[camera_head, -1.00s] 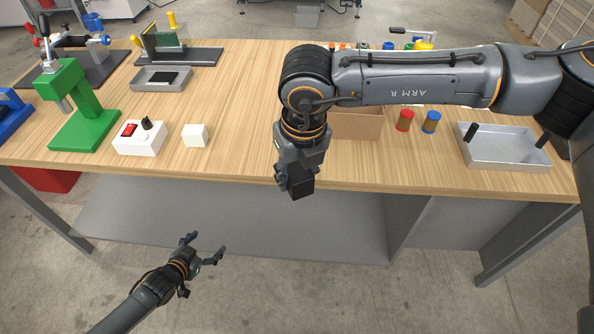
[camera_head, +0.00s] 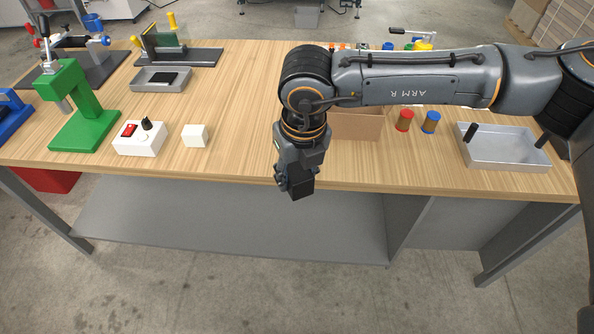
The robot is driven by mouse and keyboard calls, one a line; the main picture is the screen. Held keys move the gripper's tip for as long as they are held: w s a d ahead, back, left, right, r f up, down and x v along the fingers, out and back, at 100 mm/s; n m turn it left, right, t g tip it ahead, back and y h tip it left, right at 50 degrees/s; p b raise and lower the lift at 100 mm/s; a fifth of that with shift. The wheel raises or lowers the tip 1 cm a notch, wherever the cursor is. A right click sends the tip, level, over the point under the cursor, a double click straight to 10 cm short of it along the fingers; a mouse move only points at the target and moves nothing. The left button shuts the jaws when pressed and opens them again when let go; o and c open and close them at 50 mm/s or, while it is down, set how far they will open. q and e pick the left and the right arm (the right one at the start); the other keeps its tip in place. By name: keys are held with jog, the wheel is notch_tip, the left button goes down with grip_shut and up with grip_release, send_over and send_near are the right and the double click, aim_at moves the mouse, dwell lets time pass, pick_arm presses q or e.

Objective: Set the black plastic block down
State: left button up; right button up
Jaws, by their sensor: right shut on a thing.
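The black plastic block (camera_head: 301,187) is a small dark cube at the end of my right gripper (camera_head: 291,178). The right gripper is shut on it and points down, at the table's front edge in the picture. I cannot tell the gap between block and tabletop. The wooden table (camera_head: 236,150) spans the view. My left gripper is not in view.
A white cube (camera_head: 194,136) and a white switch box (camera_head: 140,139) stand left of my right gripper. A green press (camera_head: 86,108) stands further left. A cardboard box (camera_head: 357,124), red and blue spools and a grey metal tray (camera_head: 505,150) are on the right. Bare tabletop lies between the white cube and my gripper.

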jog(key=shift+w+d+n, duration=0.1)
jog(key=shift+d+n, duration=0.2)
jog(key=shift+n, duration=0.1)
jog(key=s+d+n+g, duration=0.35)
jog(key=d+n, duration=1.65)
jog(key=n, duration=0.9)
jog(key=s+f, duration=0.4)
jog(key=shift+s+f+n+h, duration=0.25)
jog(key=shift+s+n+h, duration=0.15)
jog(key=shift+w+d, duration=0.1)
jog(key=shift+d, duration=0.05)
